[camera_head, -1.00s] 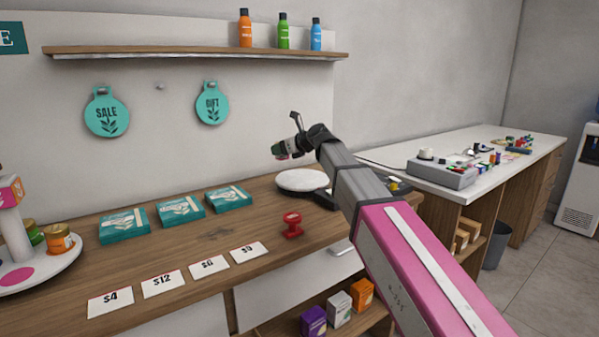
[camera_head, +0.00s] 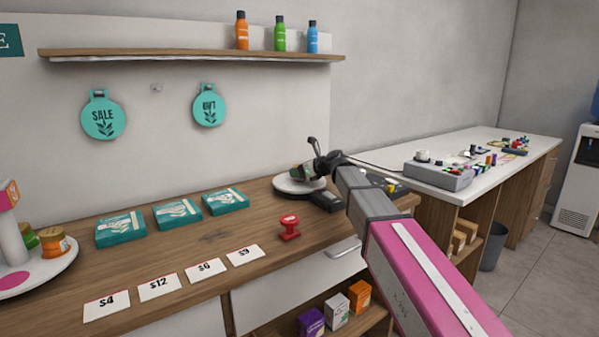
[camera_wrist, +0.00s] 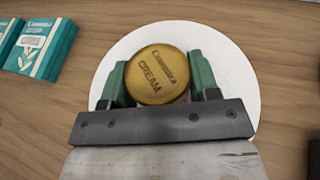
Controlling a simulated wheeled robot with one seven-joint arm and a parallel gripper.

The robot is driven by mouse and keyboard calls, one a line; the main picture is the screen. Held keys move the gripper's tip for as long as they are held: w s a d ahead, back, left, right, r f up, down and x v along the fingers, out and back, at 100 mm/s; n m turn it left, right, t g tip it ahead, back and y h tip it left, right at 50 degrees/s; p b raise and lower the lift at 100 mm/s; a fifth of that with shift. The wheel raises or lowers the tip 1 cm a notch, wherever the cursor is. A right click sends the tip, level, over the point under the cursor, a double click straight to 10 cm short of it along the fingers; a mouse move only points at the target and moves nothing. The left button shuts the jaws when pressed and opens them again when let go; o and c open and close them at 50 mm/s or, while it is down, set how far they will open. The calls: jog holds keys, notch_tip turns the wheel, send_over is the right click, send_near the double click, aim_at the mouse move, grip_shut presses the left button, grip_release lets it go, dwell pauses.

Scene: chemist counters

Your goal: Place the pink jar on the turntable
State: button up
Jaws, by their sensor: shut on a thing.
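My gripper (camera_head: 306,172) is shut on a round jar with a gold lid marked CREAM (camera_wrist: 157,74). The jar is over a round white disc (camera_wrist: 232,75), which also shows on the wooden counter in the head view (camera_head: 284,189). I cannot tell whether the jar touches the disc. A second round white stand (camera_head: 62,262), with a post and a pink spot, is at the far left. I cannot tell which is the turntable.
Orange (camera_head: 52,242) and green jars stand on the left stand. Several teal boxes (camera_head: 177,214), price cards (camera_head: 205,268) and a red stamp (camera_head: 289,228) lie on the counter. A dark device (camera_head: 326,202) sits right beside the disc. A shelf (camera_head: 190,53) hangs above.

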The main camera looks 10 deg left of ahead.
jog(key=o, duration=1)
jog(key=shift+f, duration=0.1)
jog(key=shift+c, duration=0.2)
jog(key=v, duration=1.2)
